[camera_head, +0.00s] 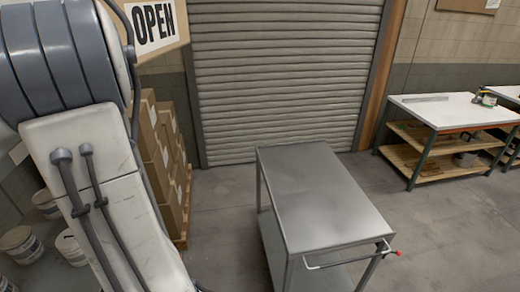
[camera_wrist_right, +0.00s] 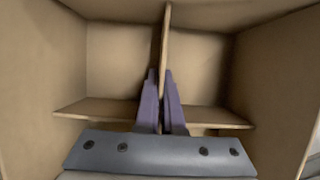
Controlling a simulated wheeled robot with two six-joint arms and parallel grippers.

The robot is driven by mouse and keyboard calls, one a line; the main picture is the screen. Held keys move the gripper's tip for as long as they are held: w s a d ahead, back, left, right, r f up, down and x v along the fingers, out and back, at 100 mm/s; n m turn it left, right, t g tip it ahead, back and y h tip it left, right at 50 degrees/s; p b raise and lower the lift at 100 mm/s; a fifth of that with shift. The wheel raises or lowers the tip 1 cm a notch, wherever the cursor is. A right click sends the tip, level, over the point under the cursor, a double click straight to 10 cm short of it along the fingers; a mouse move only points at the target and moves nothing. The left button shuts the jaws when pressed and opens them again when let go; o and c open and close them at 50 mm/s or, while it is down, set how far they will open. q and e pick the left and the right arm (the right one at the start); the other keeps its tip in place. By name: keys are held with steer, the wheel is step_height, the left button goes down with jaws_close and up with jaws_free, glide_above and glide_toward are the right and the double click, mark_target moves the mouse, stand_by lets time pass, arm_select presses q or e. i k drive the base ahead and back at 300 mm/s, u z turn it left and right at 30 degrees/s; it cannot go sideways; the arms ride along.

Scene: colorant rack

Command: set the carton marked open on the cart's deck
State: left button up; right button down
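The carton marked OPEN (camera_head: 173,20) shows in the head view at the top left, a tan cardboard face with a white label, cut off by the frame edge and partly hidden by an arm of mine. In the right wrist view, my right gripper (camera_wrist_right: 160,78) reaches into an open cardboard carton; its two purple fingers are closed on the upright middle divider (camera_wrist_right: 166,40). No label shows in that view. The cart's grey metal deck (camera_head: 315,195) is bare, at the centre of the head view. My left gripper is out of sight.
Stacked cartons (camera_head: 160,155) stand on a pallet left of the cart, before a roller shutter (camera_head: 285,75). White buckets (camera_head: 20,243) stand at the lower left. A workbench (camera_head: 440,110) stands at the right. The cart's handle (camera_head: 350,258) faces the near side. Floor right of the cart is clear.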

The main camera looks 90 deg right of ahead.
mark_target(334, 213)
steer(key=u, duration=0.05)
steer(key=k, duration=1.25)
steer(key=z, duration=2.05)
